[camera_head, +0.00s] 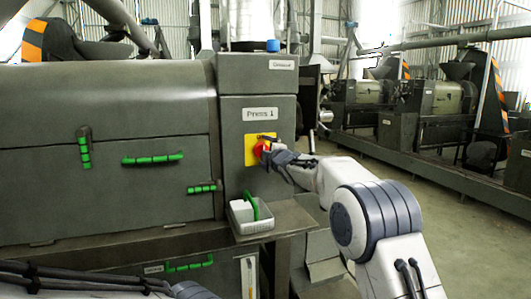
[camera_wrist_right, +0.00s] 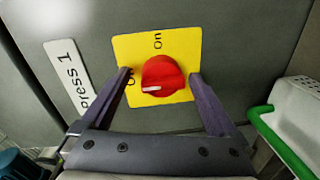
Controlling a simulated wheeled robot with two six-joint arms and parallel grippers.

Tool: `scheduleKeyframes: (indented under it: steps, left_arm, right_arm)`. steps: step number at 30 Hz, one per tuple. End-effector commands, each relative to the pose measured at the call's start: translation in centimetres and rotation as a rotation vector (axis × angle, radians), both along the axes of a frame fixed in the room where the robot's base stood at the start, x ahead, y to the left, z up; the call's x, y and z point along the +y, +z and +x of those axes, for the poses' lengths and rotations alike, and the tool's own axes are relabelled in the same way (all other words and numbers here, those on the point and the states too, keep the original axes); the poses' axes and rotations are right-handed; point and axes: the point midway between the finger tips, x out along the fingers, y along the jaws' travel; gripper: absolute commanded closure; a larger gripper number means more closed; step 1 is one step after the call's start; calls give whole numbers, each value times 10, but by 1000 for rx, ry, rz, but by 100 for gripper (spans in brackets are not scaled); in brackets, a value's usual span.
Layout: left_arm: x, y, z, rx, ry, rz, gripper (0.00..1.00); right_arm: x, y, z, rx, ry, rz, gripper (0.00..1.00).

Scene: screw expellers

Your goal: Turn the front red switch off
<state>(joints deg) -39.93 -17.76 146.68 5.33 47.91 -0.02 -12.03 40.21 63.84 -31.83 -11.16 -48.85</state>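The red switch (camera_head: 258,149) is a round knob on a yellow plate (camera_head: 250,157), on the grey cabinet below the "Press 1" label. In the right wrist view the red knob (camera_wrist_right: 162,72) shows large on the yellow plate (camera_wrist_right: 190,45). "On" is printed above it; a second label at its left is partly hidden by a finger. A small white mark shows on the knob's lower left. My right gripper (camera_wrist_right: 160,76) is open, one finger on each side of the knob; contact is unclear. In the head view, my right gripper (camera_head: 270,153) partly covers the switch. My left gripper is not in view.
A grey tray with a green handle (camera_head: 250,216) sits on a ledge below the switch. Green handles (camera_head: 152,159) stick out from the machine doors at the left. A blue cap (camera_head: 273,45) tops the cabinet. Open floor lies at the right.

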Motion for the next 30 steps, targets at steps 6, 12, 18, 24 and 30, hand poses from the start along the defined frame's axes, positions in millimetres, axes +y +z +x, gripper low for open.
scheduleKeyframes:
  steps: [6,12,18,24,30]
  left_arm:
    - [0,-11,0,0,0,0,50]
    - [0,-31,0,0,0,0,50]
    - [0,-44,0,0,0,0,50]
    - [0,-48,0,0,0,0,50]
    - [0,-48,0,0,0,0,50]
  right_arm:
    - [-3,-2,-11,1,0,1,5]
    - [-14,0,-43,-2,0,1,5]
    - [-25,4,-77,-1,-1,0,5]
    - [-32,7,-96,-1,-1,0,5]
    - [-33,8,-100,-1,0,0,5]
